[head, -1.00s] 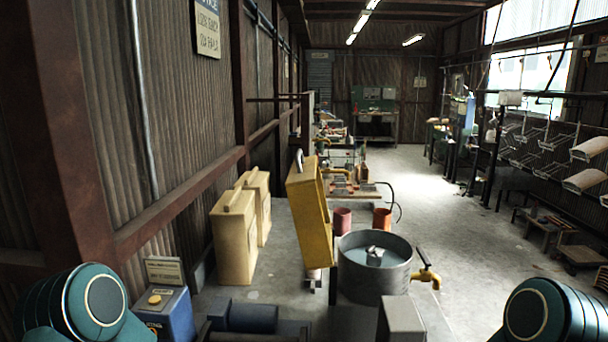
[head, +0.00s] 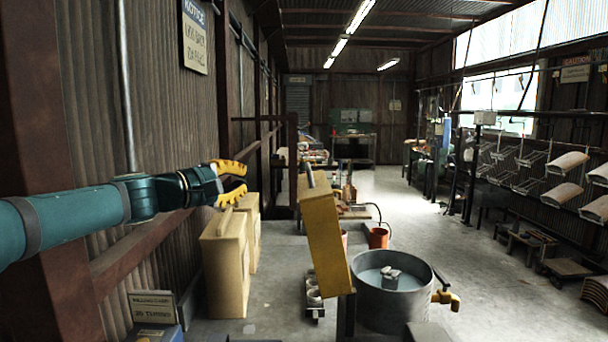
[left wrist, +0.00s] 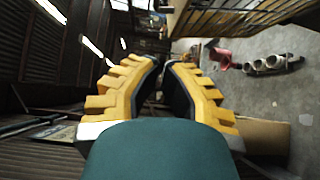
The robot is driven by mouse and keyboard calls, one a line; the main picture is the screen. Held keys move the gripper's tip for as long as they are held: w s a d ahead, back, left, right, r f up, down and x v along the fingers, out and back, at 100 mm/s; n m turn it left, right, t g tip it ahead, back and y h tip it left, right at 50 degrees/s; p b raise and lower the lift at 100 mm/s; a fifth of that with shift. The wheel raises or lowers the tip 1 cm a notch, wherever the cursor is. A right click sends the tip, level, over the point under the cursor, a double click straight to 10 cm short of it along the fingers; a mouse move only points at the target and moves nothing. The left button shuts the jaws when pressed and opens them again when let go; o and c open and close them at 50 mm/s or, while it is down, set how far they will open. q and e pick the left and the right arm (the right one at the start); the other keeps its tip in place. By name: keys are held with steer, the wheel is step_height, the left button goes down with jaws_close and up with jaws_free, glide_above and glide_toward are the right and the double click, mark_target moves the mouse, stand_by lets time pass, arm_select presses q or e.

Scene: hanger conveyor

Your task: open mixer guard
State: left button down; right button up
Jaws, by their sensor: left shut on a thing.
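The mixer guard (head: 322,240) is a yellow box-like cover. It stands steeply tilted beside the mixer tub (head: 392,312), and the tub's top is uncovered. A grey handle shows at the guard's upper edge. My left gripper (head: 243,180), with yellow fingers, is in the air to the left of the guard, apart from it in the picture. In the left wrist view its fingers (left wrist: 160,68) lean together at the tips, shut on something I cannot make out. The guard (left wrist: 238,16) shows there at the upper right. My right gripper is not in view.
Cream boxes (head: 224,265) stand by the corrugated wall below my left gripper. A blue box with a sign (head: 152,305) is at the lower left. A yellow tap (head: 446,299) juts from the tub. An orange bucket (head: 378,238) is behind it.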

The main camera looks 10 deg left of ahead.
arm_select(q)
steer(key=w+d+r+p, duration=0.1)
steer(key=w+d, duration=0.7)
steer(key=w, duration=0.1)
steer(key=shift+w+d+r+p, duration=0.25)
steer(key=shift+d+r+p, duration=0.05)
steer(key=shift+r+p, duration=0.1)
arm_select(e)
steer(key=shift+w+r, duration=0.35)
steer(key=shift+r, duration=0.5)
arm_select(q)
step_height(320, 180, up, 2)
steer(key=m+g+p, duration=0.1)
steer(key=m+p, duration=0.1)
steer(key=p, duration=0.5)
glide_above(318, 181)
steer(key=shift+s+r+y, duration=0.1)
steer(key=shift+r+y, duration=0.1)
steer(key=shift+y, duration=0.1)
steer(key=d, duration=0.1)
steer(key=w+d, duration=0.1)
steer(key=d, duration=0.1)
steer(key=shift+d, duration=0.25)
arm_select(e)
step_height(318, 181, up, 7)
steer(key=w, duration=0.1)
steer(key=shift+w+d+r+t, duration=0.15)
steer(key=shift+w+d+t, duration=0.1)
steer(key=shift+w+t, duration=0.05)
